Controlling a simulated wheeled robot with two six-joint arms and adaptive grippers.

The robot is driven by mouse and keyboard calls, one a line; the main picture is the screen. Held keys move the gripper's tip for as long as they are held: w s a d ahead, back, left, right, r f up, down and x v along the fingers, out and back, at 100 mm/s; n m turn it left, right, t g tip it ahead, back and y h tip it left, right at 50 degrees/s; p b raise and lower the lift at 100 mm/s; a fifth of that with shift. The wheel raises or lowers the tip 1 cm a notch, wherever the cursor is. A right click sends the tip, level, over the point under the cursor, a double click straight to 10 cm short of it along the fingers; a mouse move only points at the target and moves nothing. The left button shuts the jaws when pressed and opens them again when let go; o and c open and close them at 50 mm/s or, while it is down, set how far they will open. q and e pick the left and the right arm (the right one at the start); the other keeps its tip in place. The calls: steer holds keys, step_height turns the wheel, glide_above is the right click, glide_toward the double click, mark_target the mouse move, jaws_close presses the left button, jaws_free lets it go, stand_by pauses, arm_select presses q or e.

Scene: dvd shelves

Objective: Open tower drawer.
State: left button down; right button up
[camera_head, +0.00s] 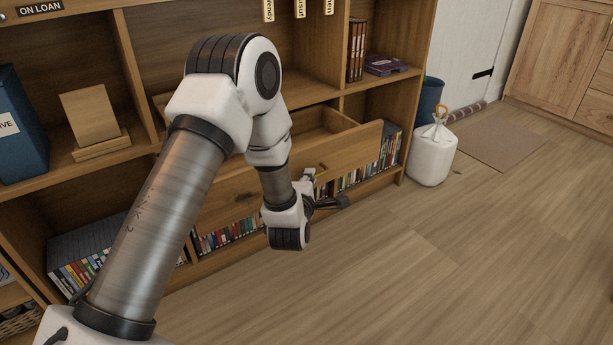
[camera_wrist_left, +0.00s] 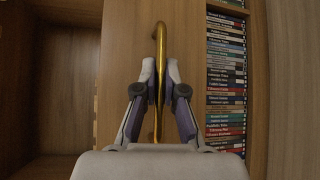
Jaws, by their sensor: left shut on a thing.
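The wooden tower drawer (camera_head: 352,152) stands partly pulled out of the shelf unit, and its open top shows in the head view. In the left wrist view its front (camera_wrist_left: 118,60) fills the middle, with a thin brass handle (camera_wrist_left: 161,36) running along it. My left gripper (camera_wrist_left: 160,85) has its two fingers closed around this handle, one on each side. In the head view my left gripper (camera_head: 318,192) is at the drawer front, and my arm hides part of the drawer. My right gripper is in neither view.
Rows of DVDs (camera_head: 228,234) fill the shelf below the drawer. A blue box (camera_head: 18,125) and a wooden stand (camera_head: 95,120) are on the left shelf. A white bag-like container (camera_head: 432,155) stands on the floor at the right. The wooden floor in front is clear.

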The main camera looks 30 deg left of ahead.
arm_select(q)
steer(key=shift+d, duration=0.1)
steer(key=c, duration=1.2)
jaws_free()
steer(key=shift+c, duration=0.2)
steer(key=v, duration=1.2)
